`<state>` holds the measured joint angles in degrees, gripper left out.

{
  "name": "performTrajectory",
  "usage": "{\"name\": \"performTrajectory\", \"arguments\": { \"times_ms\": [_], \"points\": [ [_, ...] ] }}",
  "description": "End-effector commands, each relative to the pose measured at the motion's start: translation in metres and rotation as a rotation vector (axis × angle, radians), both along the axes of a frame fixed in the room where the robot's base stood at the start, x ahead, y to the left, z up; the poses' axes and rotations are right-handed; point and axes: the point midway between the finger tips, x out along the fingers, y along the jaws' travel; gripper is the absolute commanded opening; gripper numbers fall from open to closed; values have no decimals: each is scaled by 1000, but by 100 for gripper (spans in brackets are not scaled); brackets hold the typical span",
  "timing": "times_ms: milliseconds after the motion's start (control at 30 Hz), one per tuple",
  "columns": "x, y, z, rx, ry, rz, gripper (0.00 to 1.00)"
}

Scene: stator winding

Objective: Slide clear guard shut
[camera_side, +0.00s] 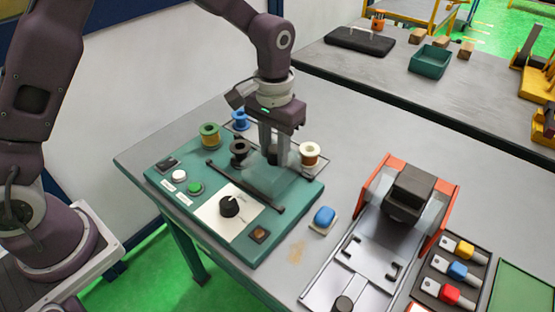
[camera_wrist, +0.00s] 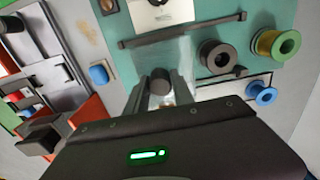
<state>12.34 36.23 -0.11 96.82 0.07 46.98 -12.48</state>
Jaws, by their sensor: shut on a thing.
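A clear guard (camera_side: 262,178) appears as a faint see-through sheet on the green winding panel (camera_side: 300,205); its edges are hard to make out. A long dark bar (camera_side: 245,186) crosses the panel between the controls and the spools; it also shows in the wrist view (camera_wrist: 185,29). My gripper (camera_side: 275,153) points down over the panel's back part, behind the bar. In the wrist view my gripper (camera_wrist: 160,90) is shut on a dark round knob (camera_wrist: 160,76) between its fingers. Whether the knob joins the guard cannot be seen.
A black spool (camera_side: 239,152) and a copper-wound spool (camera_side: 309,154) stand close on either side of my gripper. Green (camera_side: 210,135) and blue (camera_side: 240,120) spools stand behind. A dial (camera_side: 229,205) is at the front. A red-sided fixture (camera_side: 443,213) stands right.

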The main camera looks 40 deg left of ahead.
Motion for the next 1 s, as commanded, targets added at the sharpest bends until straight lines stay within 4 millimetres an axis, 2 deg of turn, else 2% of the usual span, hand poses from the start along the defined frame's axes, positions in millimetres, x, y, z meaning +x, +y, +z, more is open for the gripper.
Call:
{"name": "performTrajectory", "arguments": {
  "times_ms": [1000],
  "points": [
    [1, 52, 1, 0, -2, 2, 6]
  ]
}}
